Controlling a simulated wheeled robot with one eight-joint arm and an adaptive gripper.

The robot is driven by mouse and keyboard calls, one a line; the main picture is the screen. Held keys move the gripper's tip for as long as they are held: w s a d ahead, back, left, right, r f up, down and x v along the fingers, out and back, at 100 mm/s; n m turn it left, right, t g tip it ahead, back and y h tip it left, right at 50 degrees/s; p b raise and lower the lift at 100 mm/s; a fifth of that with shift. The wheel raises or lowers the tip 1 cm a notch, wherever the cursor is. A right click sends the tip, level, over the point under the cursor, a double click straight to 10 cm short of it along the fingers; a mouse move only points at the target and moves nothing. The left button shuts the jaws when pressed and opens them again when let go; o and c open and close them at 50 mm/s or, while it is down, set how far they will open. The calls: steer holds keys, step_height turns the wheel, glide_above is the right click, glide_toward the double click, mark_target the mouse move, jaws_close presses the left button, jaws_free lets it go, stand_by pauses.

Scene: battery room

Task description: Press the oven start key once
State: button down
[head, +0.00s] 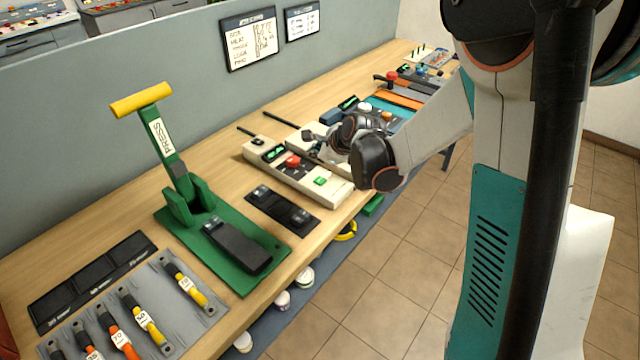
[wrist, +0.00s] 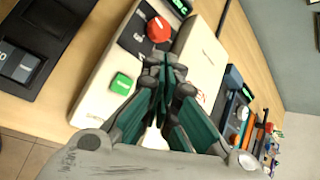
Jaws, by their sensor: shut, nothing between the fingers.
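A long white box with a green lit display (head: 274,153), a red knob (head: 293,161) and a green square key (head: 322,181) stands on the bench. In the wrist view the green key (wrist: 122,83) carries a pale mark too small to read, and the red knob (wrist: 158,28) is above it. My gripper (head: 308,137) is over the far side of this box, apart from the green key. In the wrist view its closed fingertips (wrist: 166,68) are right of the key, below the knob, with nothing between them. The fingers hide part of the boxes.
A second white box (wrist: 206,55) lies beside the first. A black tray (head: 282,212) is in front. A green lever press (head: 225,235) with a yellow handle stands at left, near a grey mat (head: 190,325) with tagged tools. A grey partition (head: 200,60) backs the bench.

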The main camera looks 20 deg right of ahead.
mark_target(318, 181)
steer(key=shift+f+b, duration=1.85)
steer(key=shift+f, duration=1)
steer(key=shift+f+b, duration=0.4)
steer(key=shift+f, duration=0.05)
steer(key=shift+f+b, duration=0.4)
steer(key=shift+r, duration=0.1)
steer(key=shift+r+p, duration=0.55)
steer(key=shift+r, duration=0.2)
steer(key=shift+r+p, duration=1.7)
steer(key=shift+r, duration=0.8)
